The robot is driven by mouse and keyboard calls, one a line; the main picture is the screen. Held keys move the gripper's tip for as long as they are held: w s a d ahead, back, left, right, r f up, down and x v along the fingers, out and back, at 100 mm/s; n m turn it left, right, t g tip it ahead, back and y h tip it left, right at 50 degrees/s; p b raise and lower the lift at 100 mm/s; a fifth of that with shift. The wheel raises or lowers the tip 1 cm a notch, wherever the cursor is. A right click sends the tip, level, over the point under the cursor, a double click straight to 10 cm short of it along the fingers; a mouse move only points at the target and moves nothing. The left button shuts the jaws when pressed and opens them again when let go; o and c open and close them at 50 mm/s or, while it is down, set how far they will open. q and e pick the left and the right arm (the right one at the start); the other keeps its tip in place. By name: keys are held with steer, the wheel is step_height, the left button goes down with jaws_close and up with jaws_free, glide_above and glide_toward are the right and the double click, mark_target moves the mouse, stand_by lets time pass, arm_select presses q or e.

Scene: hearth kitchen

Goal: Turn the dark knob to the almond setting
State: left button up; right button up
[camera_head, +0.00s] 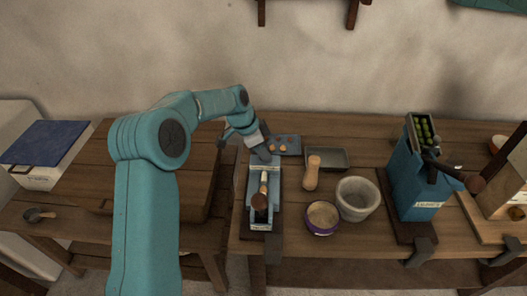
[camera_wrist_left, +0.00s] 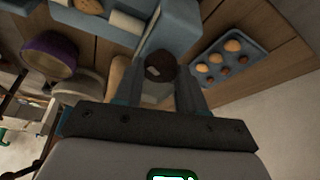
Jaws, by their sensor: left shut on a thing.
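The dark knob (camera_wrist_left: 161,66) is round with a pale mark on its face, and sits between my left gripper's fingers (camera_wrist_left: 160,88) in the left wrist view. The gripper is shut on it. In the head view my left gripper (camera_head: 264,152) is at the back end of a narrow blue device (camera_head: 275,207) on the table. There the knob is hidden by the gripper. I cannot read any setting mark, so I cannot tell which setting the knob points to. My right gripper is not in view.
A blue tray (camera_head: 292,141) with small round pieces lies behind the device. To its right are a wooden pestle (camera_head: 311,175), a grey tray (camera_head: 340,158), a purple bowl (camera_head: 322,232), a stone mortar (camera_head: 356,212) and a tall blue machine (camera_head: 409,196) holding green fruit.

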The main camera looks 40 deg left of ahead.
arm_select(q)
steer(key=shift+w+a+m+g+h, duration=0.1)
steer(key=shift+m+g+h, duration=0.3)
steer(key=shift+m, duration=1.2)
steer(key=shift+r, duration=0.1)
steer(key=o, duration=1)
steer(key=p+v, duration=0.1)
steer(key=v, duration=1.5)
steer(key=shift+w+a+r, duration=0.1)
steer(key=shift+r, duration=0.05)
